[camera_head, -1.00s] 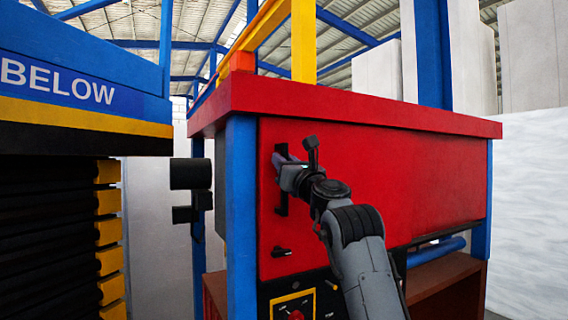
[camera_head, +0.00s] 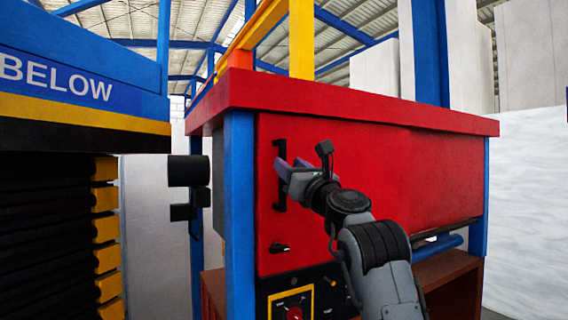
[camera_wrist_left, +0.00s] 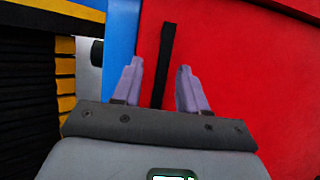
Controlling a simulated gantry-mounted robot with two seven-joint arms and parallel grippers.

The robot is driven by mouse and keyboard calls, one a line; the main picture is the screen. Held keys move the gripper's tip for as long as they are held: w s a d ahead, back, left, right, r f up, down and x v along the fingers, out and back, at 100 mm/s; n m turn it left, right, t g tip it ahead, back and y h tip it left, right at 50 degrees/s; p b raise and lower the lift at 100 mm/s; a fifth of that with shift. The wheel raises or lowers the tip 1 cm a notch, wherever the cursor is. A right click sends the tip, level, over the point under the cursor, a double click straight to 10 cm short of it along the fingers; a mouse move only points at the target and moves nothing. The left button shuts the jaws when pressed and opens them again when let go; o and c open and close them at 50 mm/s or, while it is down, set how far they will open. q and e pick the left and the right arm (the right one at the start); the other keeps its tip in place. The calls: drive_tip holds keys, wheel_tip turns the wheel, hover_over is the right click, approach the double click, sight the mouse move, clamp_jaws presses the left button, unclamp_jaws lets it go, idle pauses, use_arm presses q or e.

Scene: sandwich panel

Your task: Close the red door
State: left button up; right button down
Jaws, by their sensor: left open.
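The red door (camera_head: 400,175) is the large red front panel of the cabinet in the head view, and it fills much of the left wrist view (camera_wrist_left: 235,75). It looks about flush with its frame, but I cannot tell whether it is fully shut. A black vertical handle (camera_head: 280,150) sits near its left edge. My left gripper (camera_head: 290,168) is at the handle with its purple-grey fingers open. In the left wrist view the handle (camera_wrist_left: 164,60) runs between the spread fingertips (camera_wrist_left: 160,68), nearer the left one; no contact shows. My right gripper is not in view.
A blue post (camera_head: 240,210) stands left of the door, with black brackets (camera_head: 188,172) farther left. A black latch (camera_head: 279,248) and a control panel with a red knob (camera_head: 294,313) are below the handle. A stack of black and yellow layers (camera_head: 60,235) stands at left.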

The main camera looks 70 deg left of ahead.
use_arm(q)
drive_tip(key=shift+v, duration=2.4)
